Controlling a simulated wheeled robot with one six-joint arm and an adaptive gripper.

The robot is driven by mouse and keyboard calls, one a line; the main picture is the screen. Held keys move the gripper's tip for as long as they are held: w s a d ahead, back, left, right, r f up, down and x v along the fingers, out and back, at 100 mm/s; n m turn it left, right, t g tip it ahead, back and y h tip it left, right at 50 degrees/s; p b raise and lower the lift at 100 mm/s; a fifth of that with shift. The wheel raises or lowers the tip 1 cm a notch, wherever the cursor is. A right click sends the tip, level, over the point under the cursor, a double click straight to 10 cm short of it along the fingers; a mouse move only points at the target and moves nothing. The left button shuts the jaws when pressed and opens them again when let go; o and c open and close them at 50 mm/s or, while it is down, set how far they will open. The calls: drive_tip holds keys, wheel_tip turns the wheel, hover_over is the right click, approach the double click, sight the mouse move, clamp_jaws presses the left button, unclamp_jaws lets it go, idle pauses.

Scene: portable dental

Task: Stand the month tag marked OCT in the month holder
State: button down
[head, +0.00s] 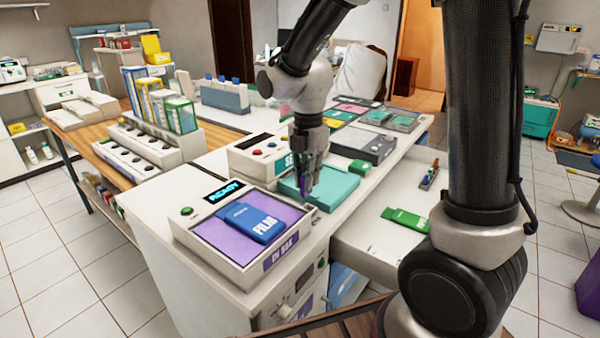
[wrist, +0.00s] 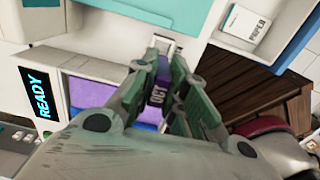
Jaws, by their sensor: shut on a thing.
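The purple month tag marked OCT (wrist: 157,95) is held between the fingers of my gripper (wrist: 163,70) in the wrist view. In the head view my gripper (head: 308,172) points down over the near edge of the teal tray (head: 340,190), and a bit of purple shows under its fingers. A small pale slotted fitting (wrist: 163,43) lies just beyond the fingertips in the wrist view. It may be the month holder, but I cannot tell, nor whether the tag touches it.
A purple-lined tray marked IN BOX (head: 281,251) holds a blue packet (head: 252,222), left of my gripper. A READY display (head: 223,192) stands behind it. An open drawer (head: 365,240) with a green item (head: 405,220) is at right. A sealer-like white box (head: 262,155) stands close behind.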

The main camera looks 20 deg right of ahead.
drive_tip(key=shift+f, duration=3.35)
drive_tip(key=shift+f, duration=0.15)
drive_tip(key=c, duration=1.4)
unclamp_jaws()
drive_tip(key=shift+o, duration=0.2)
wheel_tip(320, 180, up, 12)
